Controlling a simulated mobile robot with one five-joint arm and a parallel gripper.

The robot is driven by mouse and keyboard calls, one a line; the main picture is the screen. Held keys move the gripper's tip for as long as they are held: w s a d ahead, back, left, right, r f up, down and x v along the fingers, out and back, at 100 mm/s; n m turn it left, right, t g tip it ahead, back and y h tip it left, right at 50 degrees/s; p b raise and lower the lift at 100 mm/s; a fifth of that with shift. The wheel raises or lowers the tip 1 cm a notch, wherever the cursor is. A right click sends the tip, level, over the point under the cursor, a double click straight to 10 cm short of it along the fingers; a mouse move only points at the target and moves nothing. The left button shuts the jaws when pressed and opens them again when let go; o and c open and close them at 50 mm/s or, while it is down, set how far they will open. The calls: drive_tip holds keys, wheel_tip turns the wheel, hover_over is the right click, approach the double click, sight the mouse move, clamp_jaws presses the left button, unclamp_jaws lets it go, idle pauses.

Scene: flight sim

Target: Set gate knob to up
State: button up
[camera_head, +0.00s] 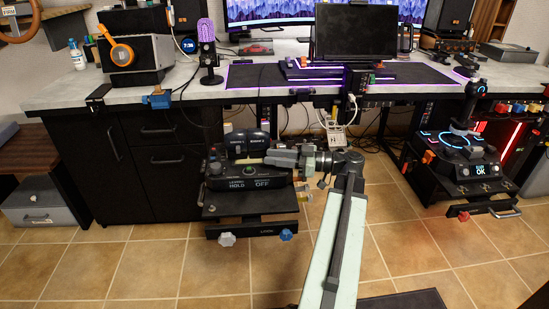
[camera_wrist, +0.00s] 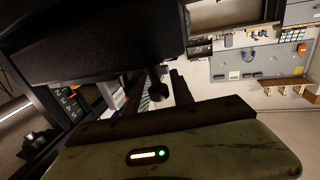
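A black control box (camera_head: 245,180) with small lit displays, two reading HOLD and OFF, is mounted in front of the desk. A white knob (camera_head: 227,239) and a blue knob (camera_head: 286,235) sit low on its front. I cannot make out which control is the gate knob or how it is set. My gripper (camera_head: 272,158) reaches left across the box's upper part and hides some of its controls. In the wrist view, dark finger shapes (camera_wrist: 158,90) stand beyond the gripper body, close to a small dark knob-like part. I cannot tell whether they touch it or how far apart they are.
A second control box (camera_head: 465,165) with a lit ring and a joystick stands at the right. The desk (camera_head: 290,75) with cabinets is behind. A large black body (camera_wrist: 90,40) fills the wrist view's upper left. Tiled floor (camera_head: 130,270) is open at the front left.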

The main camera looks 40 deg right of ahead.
drive_tip(key=v, duration=0.7)
drive_tip(key=shift+s+d, duration=0.2)
drive_tip(key=shift+s, duration=0.1)
drive_tip(key=shift+a, duration=0.1)
